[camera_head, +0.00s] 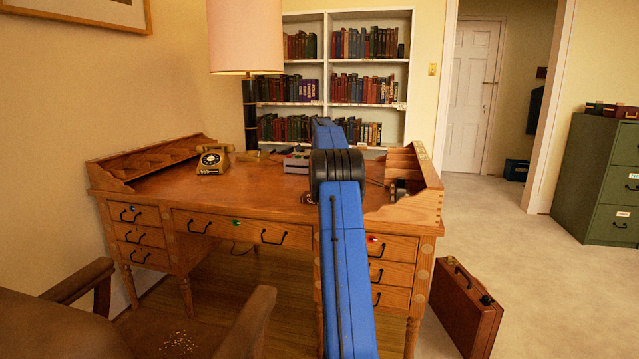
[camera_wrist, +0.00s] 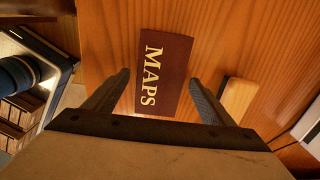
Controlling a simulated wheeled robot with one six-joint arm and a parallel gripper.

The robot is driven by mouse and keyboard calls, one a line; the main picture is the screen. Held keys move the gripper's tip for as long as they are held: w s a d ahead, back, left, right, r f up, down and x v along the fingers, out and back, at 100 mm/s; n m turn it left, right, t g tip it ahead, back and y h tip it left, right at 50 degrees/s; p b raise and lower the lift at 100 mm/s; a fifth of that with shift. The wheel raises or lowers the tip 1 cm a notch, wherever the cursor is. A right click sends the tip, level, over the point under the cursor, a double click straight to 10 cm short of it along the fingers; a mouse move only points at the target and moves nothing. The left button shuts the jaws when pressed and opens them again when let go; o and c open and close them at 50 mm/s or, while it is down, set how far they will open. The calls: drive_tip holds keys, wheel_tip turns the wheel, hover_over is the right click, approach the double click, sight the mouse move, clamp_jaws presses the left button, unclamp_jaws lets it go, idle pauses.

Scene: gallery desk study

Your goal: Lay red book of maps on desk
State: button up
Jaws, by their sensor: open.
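The dark red book (camera_wrist: 174,70) with MAPS in gold letters shows in the wrist view. It appears to rest on the wooden desk top (camera_wrist: 105,30); I cannot tell its thickness. My gripper (camera_wrist: 160,78) is open, with one finger at each side of the book's lower part in the picture. I see no clear contact between fingers and book. In the head view my blue arm reaches over the right part of the desk (camera_head: 250,186) and hides the gripper; I cannot make out the book there.
A wooden block (camera_wrist: 237,98) lies right of the book. On the desk are a telephone (camera_head: 213,160), a grey device (camera_head: 297,162) and a raised organizer (camera_head: 425,185) at right. A lamp (camera_head: 245,40) stands behind.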

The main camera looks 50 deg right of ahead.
wheel_tip(320, 180, up, 12)
idle(0.6)
